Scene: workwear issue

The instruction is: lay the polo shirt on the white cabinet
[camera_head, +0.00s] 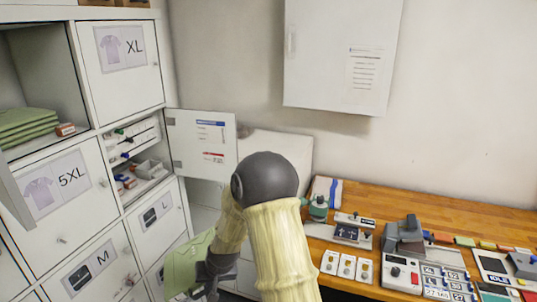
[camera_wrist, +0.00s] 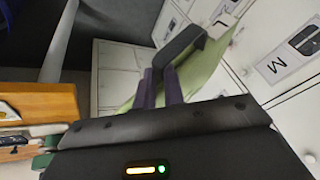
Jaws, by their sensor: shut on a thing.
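A light green folded cloth, which looks like the polo shirt (camera_head: 185,268), hangs in my gripper (camera_head: 207,276), low in front of the compartment wall. In the wrist view, the green cloth (camera_wrist: 207,68) is between and beyond the dark fingers of my gripper (camera_wrist: 163,82), which is shut on it. A white cabinet-like body (camera_head: 280,148) stands in the back corner, partly hidden by my arm and an open door. I cannot tell for certain that this is the task's white cabinet. A white cabinet (camera_head: 340,50) also hangs on the wall.
The white compartment wall (camera_head: 60,150) with size labels is at left. One door (camera_head: 203,143) stands open into the room. More folded green cloths (camera_head: 27,124) lie in an open compartment. The wooden bench (camera_head: 455,222) at right holds tools and small parts.

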